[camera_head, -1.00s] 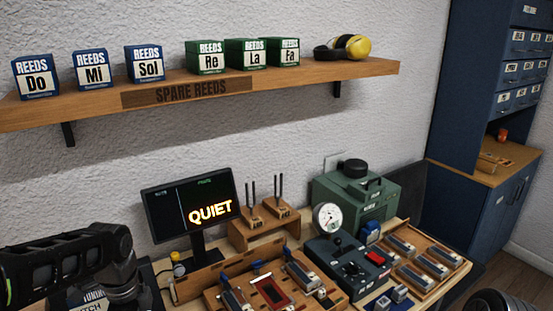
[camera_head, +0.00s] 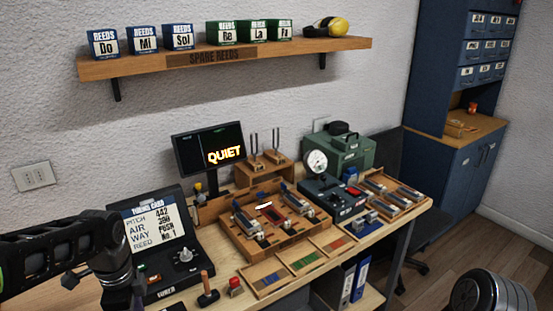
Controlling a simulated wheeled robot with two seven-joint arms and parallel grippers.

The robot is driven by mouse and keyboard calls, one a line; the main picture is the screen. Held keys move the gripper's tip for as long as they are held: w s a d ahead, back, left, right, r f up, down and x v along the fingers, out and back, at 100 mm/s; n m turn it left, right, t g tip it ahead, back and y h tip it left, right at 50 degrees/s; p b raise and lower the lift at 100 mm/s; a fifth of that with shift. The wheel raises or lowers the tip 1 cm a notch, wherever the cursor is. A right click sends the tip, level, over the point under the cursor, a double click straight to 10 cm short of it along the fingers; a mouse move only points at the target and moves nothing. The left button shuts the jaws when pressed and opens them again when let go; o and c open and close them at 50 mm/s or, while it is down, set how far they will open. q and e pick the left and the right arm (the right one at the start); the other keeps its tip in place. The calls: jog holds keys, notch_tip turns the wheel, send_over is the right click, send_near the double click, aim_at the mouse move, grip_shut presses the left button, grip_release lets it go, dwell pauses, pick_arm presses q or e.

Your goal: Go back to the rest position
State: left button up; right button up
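In the head view my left arm (camera_head: 70,257) comes in from the left and bends down near the tuner. Its gripper fingers are not visible. A rounded part of my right arm (camera_head: 492,292) shows at the lower right corner, over the floor. Its gripper is out of the picture. The workbench (camera_head: 215,288) stands between the two arms. On it a wooden reed tray (camera_head: 278,243) holds several metal reed pieces. I see nothing held by either arm.
A tuner with a card (camera_head: 157,224) stands beside my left arm. The monitor (camera_head: 208,148), gauge box (camera_head: 333,196) and green machine (camera_head: 340,153) stand behind. A shelf (camera_head: 225,58) carries several reed boxes. The blue cabinet (camera_head: 425,120) is at right.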

pick_arm(q)
jog(key=d+f+n+h, duration=0.2)
jog(key=d+f+n, duration=0.1)
jog(key=d+f, duration=0.5)
jog(key=d+f+n+h, duration=0.1)
jog(key=d+f+n, duration=0.2)
jog(key=d+f, duration=0.55)
jog(key=s+d+f+n, duration=0.4)
jog(key=s+f+n, duration=0.1)
jog(key=s+f, duration=0.2)
jog(key=s+d+f+n+h, duration=0.1)
jog(key=s+d+f+n, duration=0.3)
jog(key=s+f, duration=0.4)
jog(key=shift+s+d+f+n, duration=0.15)
jog(key=shift+d+f+n, duration=0.1)
jog(key=shift+f+n, duration=0.4)
